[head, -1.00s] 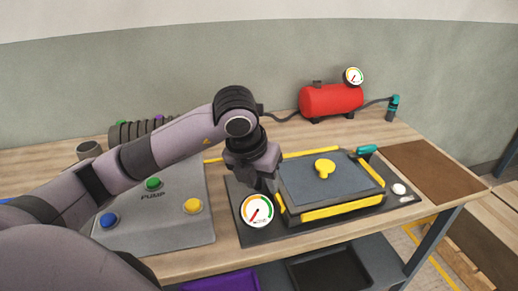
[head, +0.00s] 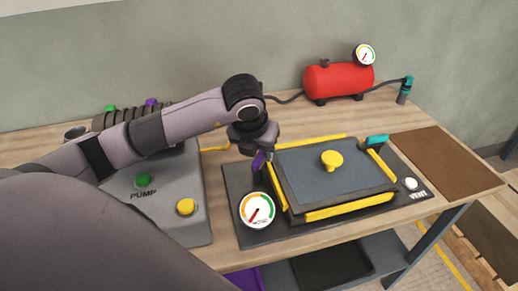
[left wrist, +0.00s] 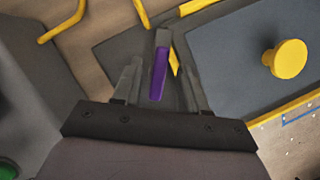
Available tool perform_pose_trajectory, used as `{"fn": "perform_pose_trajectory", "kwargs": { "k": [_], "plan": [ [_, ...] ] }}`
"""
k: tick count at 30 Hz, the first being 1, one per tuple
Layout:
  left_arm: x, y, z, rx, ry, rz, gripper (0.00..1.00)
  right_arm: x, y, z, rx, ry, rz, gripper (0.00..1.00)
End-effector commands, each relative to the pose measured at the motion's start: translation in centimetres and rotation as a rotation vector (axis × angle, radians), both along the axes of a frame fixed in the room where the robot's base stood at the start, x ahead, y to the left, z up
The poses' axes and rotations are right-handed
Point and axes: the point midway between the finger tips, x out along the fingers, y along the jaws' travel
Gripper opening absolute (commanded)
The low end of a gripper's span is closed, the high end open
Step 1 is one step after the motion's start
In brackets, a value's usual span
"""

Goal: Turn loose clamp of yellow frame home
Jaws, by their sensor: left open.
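The yellow frame (head: 350,207) surrounds a grey panel with a round yellow knob (head: 332,160) on a dark base. At its left side is a clamp with a purple handle (head: 258,161); the handle also shows in the left wrist view (left wrist: 159,75). A second clamp with a teal handle (head: 376,140) is at the back right. My left gripper (head: 262,152) is at the purple clamp. In the left wrist view its open fingers (left wrist: 158,82) stand on either side of the purple handle; contact cannot be told. My right gripper is not in view.
A round gauge (head: 257,210) stands at the base's front left. A grey pump panel (head: 180,228) with buttons is to the left. A red tank (head: 338,82) with a hose is behind. A brown mat (head: 447,165) lies to the right.

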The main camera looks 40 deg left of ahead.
Motion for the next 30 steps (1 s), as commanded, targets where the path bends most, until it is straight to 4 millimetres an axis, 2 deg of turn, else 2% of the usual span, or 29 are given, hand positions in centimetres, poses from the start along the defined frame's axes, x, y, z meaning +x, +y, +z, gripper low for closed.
{"fn": "perform_pose_trajectory", "kwargs": {
  "k": [4,11,13,15,16,23,30],
  "plan": [
    [0.3,0.1,-0.8,0.0,0.001,0.0,0.43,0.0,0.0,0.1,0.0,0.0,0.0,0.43],
    [0.4,0.1,-1.0,0.0,0.0,0.0,0.43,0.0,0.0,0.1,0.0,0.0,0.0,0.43],
    [0.4,0.1,-1.0,0.0,0.0,0.0,0.26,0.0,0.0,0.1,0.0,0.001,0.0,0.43],
    [0.4,0.1,-1.0,0.0,0.0,0.0,0.04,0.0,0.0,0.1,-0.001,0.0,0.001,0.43],
    [0.4,0.1,-0.9,0.0,0.0,0.0,0.0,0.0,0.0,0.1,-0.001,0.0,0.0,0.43],
    [0.4,0.1,-0.9,0.0,-0.001,-0.007,0.0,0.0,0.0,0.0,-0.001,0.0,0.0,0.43],
    [0.4,0.1,-1.1,0.0,-0.003,-0.078,0.0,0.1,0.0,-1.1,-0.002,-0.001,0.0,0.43]
  ]
}}
